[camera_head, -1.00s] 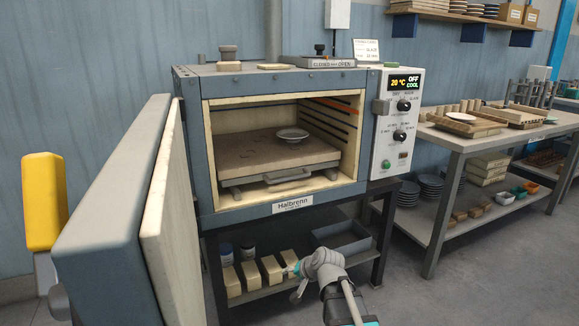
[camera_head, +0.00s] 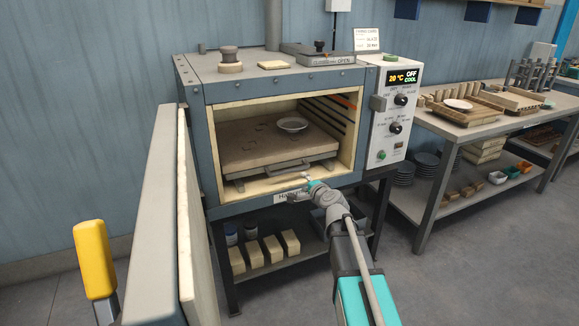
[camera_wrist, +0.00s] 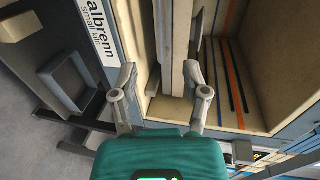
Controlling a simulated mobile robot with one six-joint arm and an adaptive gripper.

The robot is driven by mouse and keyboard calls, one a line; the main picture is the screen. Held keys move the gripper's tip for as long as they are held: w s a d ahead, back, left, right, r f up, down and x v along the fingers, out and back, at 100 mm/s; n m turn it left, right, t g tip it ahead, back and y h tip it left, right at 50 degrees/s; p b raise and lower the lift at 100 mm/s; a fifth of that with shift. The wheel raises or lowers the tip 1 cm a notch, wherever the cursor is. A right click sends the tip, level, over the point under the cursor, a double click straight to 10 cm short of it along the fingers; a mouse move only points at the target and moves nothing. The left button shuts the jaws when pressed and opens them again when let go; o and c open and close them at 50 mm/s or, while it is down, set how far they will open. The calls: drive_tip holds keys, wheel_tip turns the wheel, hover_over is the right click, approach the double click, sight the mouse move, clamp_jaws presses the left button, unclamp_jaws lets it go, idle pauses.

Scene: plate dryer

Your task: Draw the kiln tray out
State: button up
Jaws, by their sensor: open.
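The kiln tray (camera_head: 250,150) is a beige slab on a grey frame inside the open kiln (camera_head: 204,139). A white dish (camera_head: 292,124) sits on it. The tray's grey bar handle (camera_head: 281,170) faces out at its front edge. My gripper (camera_head: 308,181) is at the kiln mouth, below and to the right of the handle in the head view. In the wrist view my gripper (camera_wrist: 163,82) is open, its fingers apart. The tray's edge (camera_wrist: 176,40) runs upright in that sideways picture, beyond the fingers. I cannot tell whether anything touches the fingers.
The kiln door (camera_head: 160,220) stands wide open at left, with a yellow handle (camera_head: 94,258). The control panel (camera_head: 394,115) is right of the opening and reads 20 °C, OFF, COOL. A bench (camera_head: 445,125) with boards stands at right. Blocks (camera_head: 272,248) rest on the shelf below.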

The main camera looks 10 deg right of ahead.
sight(290, 171)
drive_tip(key=shift+w, duration=0.1)
idle(0.3)
drive_tip(key=b+x, duration=0.3)
drive_tip(key=x, duration=1)
drive_tip(key=shift+w+a, duration=0.1)
drive_tip(key=shift+w, duration=0.2)
clamp_jaws()
